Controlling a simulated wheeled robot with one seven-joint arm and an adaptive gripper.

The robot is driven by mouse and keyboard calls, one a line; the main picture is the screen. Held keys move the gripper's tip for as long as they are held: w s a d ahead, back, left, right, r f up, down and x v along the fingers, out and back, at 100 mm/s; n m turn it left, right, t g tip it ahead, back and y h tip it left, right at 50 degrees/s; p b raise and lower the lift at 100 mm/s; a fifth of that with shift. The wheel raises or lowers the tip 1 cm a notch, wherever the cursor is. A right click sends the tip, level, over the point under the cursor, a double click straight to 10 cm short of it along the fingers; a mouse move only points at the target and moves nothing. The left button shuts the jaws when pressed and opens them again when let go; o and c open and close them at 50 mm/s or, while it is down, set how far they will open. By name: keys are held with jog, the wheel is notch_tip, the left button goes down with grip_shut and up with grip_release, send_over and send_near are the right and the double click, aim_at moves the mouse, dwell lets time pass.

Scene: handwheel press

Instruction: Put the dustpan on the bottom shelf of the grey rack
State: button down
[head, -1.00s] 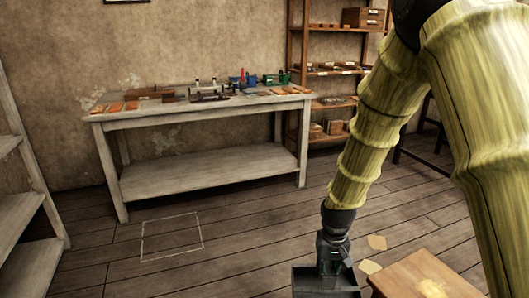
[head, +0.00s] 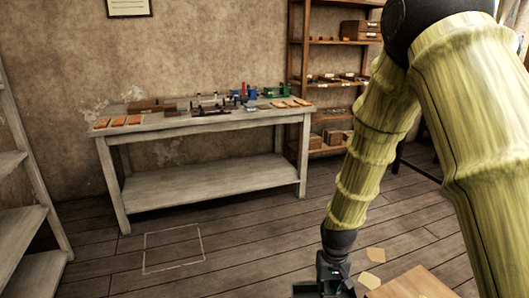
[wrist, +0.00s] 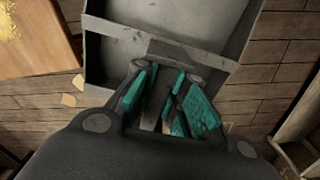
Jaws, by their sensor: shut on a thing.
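The dustpan (wrist: 210,28) is a dark grey, shallow pan with raised walls. It fills the top middle of the wrist view, and its short handle end lies between the teal finger pads. My gripper (wrist: 167,98) is shut on it. In the head view my gripper (head: 332,278) is at the bottom edge, above the floor, and only a corner of the dustpan (head: 303,289) shows; the rest is cut off or hidden. A grey rack (head: 27,228) stands at the left edge, partly in view. It has pale shelves and a slanting post, and its lowest part is cut off.
A pale workbench (head: 215,124) with tools on top and a low shelf stands at the back wall. A wooden surface (head: 408,284) with yellowish debris (wrist: 8,25) is beside my gripper. A white outlined square (head: 173,249) marks clear floor.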

jog(key=shift+s+r+p, duration=0.75)
jog(key=shift+s+p, duration=0.05)
jog(key=shift+p, duration=2.2)
jog(key=shift+s+p, duration=0.25)
jog(key=shift+p, duration=0.6)
jog(key=shift+f, duration=0.2)
